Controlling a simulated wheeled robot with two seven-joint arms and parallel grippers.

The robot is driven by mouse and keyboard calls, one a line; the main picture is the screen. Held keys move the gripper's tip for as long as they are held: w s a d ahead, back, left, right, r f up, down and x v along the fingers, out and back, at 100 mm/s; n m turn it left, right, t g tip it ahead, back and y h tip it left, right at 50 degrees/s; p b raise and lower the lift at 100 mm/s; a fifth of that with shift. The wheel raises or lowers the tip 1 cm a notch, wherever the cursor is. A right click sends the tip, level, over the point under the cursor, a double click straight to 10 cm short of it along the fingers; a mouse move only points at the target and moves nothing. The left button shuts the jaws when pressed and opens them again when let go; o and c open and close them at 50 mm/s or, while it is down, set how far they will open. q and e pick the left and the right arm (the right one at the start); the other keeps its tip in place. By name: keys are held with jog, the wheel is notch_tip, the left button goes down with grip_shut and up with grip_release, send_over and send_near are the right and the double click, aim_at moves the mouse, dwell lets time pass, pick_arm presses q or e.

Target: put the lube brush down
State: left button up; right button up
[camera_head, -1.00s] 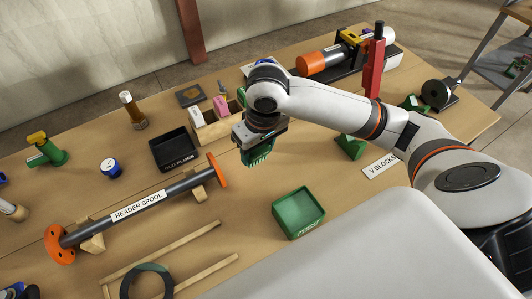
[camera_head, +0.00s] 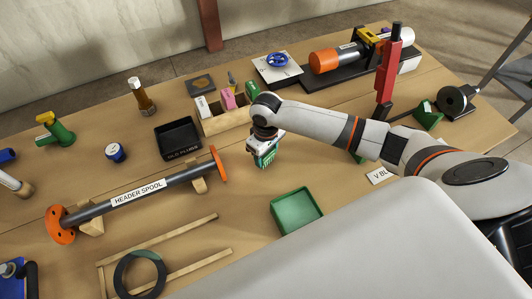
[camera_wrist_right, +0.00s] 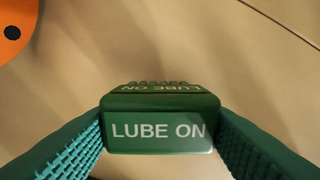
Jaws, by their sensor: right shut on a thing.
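The lube brush (camera_wrist_right: 158,130) is a green block lettered "LUBE ON" in the right wrist view, with the blue-green ribbed fingers of my right gripper on either side. My right gripper (camera_head: 265,158) is shut on it. In the head view the gripper points down over the table, between the wooden holder and the green tray. The brush is mostly hidden there by the gripper. I cannot tell whether its underside touches the table. My left gripper is not in view.
The green tray (camera_head: 275,208) stands in front. The header spool (camera_head: 140,192) lies to the left on wooden supports, with an orange flange near my gripper. The black tray (camera_head: 160,143) and wooden holder (camera_head: 208,128) stand behind. A red post (camera_head: 388,70) rises at right.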

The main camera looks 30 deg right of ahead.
jog(key=shift+f, duration=0.35)
jog(key=shift+f, duration=0.1)
jog(key=o, duration=0.9)
notch_tip(320, 180, up, 12)
jog(key=shift+r+b, duration=0.15)
jog(key=shift+b, duration=0.15)
